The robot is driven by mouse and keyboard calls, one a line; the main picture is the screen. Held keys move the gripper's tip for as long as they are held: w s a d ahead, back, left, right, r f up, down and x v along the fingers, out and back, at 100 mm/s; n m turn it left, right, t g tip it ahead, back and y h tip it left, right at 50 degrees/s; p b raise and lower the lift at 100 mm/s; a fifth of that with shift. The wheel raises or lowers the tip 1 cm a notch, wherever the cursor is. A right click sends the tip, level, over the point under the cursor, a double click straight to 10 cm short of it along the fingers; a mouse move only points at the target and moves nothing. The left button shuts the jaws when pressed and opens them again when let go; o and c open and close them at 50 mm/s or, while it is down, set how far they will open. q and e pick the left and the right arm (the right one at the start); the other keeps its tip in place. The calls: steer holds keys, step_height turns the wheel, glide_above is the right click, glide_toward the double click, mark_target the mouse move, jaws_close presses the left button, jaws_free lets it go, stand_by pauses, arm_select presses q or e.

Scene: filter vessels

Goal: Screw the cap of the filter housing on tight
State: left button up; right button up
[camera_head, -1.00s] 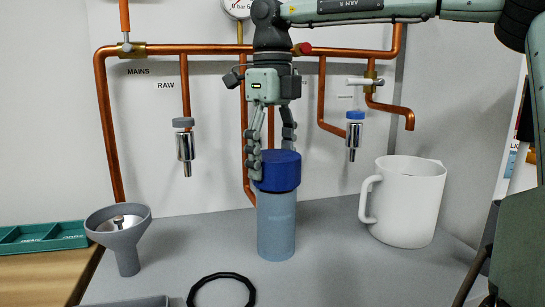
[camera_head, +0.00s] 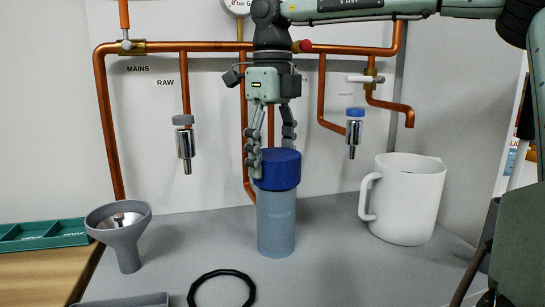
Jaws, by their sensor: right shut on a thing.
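The filter housing (camera_head: 276,224) is a translucent blue-grey cylinder standing upright on the grey bench. Its dark blue cap (camera_head: 278,170) sits on top of it. My right gripper (camera_head: 271,170) points straight down from above and is shut on the cap, with fingers at its left side and behind it. The thread between cap and housing is hidden, so I cannot tell how tight it is. My left gripper is not in view.
A black ring (camera_head: 222,290) lies in front of the housing. A grey funnel (camera_head: 121,236) stands left and a white jug (camera_head: 404,200) right. Copper pipes (camera_head: 205,47) and small valves run along the wall behind. A green tray (camera_head: 44,234) is at far left.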

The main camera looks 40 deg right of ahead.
steer(key=shift+f+b, duration=0.5)
steer(key=shift+f, duration=0.7)
stand_by(1.4)
steer(key=o, duration=1.2)
steer(key=shift+r, duration=0.1)
step_height(320, 180, up, 12)
steer(key=shift+f, duration=0.1)
